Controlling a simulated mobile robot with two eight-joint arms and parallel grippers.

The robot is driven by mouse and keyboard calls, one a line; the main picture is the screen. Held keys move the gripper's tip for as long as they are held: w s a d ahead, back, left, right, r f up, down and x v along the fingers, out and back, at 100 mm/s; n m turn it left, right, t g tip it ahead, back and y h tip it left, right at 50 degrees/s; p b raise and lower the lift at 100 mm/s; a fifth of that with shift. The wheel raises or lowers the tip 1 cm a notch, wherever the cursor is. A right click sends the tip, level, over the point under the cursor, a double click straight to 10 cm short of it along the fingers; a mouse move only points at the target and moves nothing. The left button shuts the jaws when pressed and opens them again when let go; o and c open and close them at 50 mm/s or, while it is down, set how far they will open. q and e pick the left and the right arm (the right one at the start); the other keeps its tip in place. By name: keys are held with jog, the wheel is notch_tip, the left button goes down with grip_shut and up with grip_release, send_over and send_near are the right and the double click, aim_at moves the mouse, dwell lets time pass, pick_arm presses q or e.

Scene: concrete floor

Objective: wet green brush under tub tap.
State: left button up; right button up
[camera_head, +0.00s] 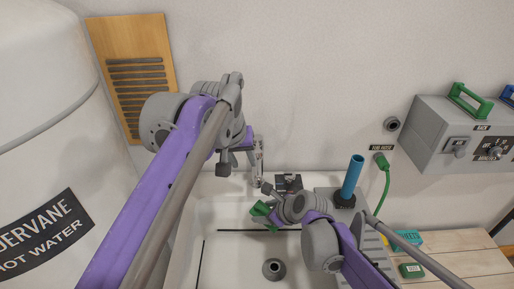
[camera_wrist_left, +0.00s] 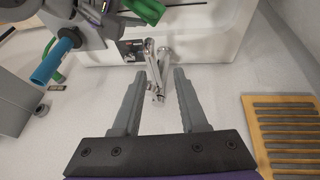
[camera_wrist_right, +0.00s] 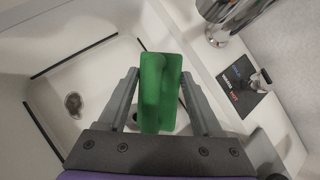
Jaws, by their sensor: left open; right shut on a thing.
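The green brush (camera_head: 262,211) is in my right gripper, over the white tub (camera_head: 210,215). In the right wrist view the brush (camera_wrist_right: 160,90) sits between the fingers of my right gripper (camera_wrist_right: 160,85), which is shut on it. The chrome tap (camera_wrist_left: 154,68) stands at the tub's back wall. My left gripper (camera_wrist_left: 156,74) is open, with the tap between or just beyond its fingertips; contact cannot be told. The tap also shows close to the brush in the right wrist view (camera_wrist_right: 222,14). No water stream is visible.
A dark panel with a small lever (camera_wrist_right: 240,84) is beside the tap. A blue cylinder (camera_head: 353,176) stands upright at the tub's right. A green hose (camera_head: 385,184) hangs by the wall. The wooden bench (camera_head: 455,258) is at right, and a white water heater (camera_head: 45,140) at left.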

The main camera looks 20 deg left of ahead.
pick_arm(q)
jog(key=n, duration=0.1)
send_near(257, 147)
jog(key=x, duration=0.5)
jog(key=s+x, duration=0.1)
jog(key=x, duration=0.2)
jog(key=shift+w+d+f, duration=0.15)
jog(key=shift+d+f, duration=0.15)
jog(key=shift+f, duration=0.1)
grip_shut()
dwell(1.1)
